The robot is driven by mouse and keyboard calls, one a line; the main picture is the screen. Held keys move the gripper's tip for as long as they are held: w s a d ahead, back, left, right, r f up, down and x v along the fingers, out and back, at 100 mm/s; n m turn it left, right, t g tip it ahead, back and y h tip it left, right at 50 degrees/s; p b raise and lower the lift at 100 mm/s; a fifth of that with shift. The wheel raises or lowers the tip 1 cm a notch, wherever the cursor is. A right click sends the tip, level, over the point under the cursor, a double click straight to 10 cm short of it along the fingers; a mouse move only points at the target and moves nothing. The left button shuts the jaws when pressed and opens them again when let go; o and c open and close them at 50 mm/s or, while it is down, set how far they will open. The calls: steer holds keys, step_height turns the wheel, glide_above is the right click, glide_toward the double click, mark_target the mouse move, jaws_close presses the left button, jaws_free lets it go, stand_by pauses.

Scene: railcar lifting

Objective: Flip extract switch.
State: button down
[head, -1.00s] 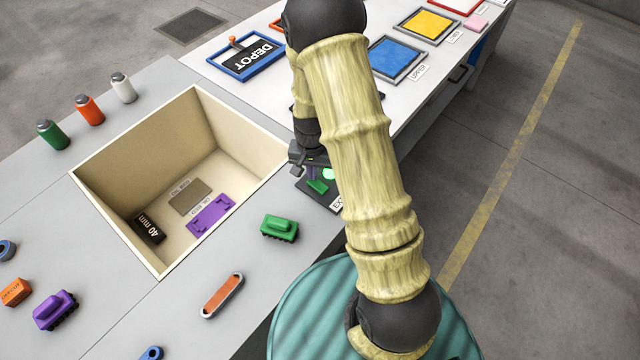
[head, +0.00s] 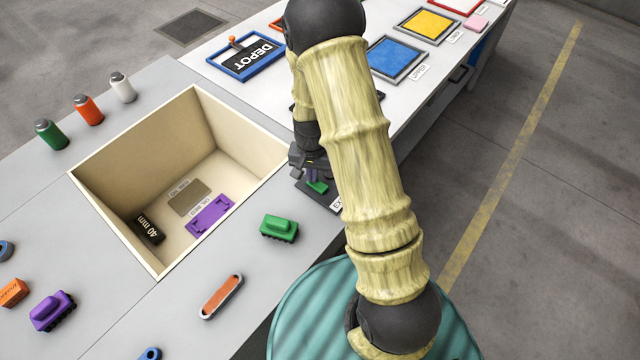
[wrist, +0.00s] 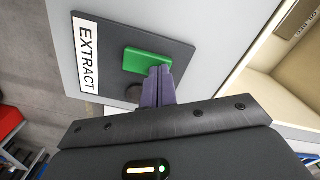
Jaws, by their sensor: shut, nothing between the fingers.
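The extract switch is a green rocker (wrist: 148,63) on a dark plate (wrist: 185,50) with a white EXTRACT label (wrist: 86,53) in the wrist view. In the head view the green rocker (head: 317,187) shows partly behind my arm. My gripper (wrist: 160,72) is shut and empty, with its purple fingertips at the rocker's edge, overlapping it in the picture. I cannot tell whether they press on it. A dark round spot on the plate beside the fingers is partly hidden by them. In the head view my gripper (head: 314,176) is low over the plate.
An open cream bin (head: 120,235) is sunk in the bench left of my gripper. A green railcar (head: 279,228) stands near the bench edge. The DEPOT frame (head: 247,56) is behind.

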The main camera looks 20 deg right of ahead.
steer(key=shift+r+p, duration=2.9)
steer(key=shift+r, duration=0.6)
steer(key=s+r+n+t, duration=0.2)
steer(key=s+r+n, duration=0.3)
steer(key=s+r, duration=0.8)
step_height(320, 180, up, 4)
steer(key=shift+s+d+r+t, duration=0.2)
steer(key=shift+d+r+t, duration=0.05)
steer(key=shift+d+t, duration=0.1)
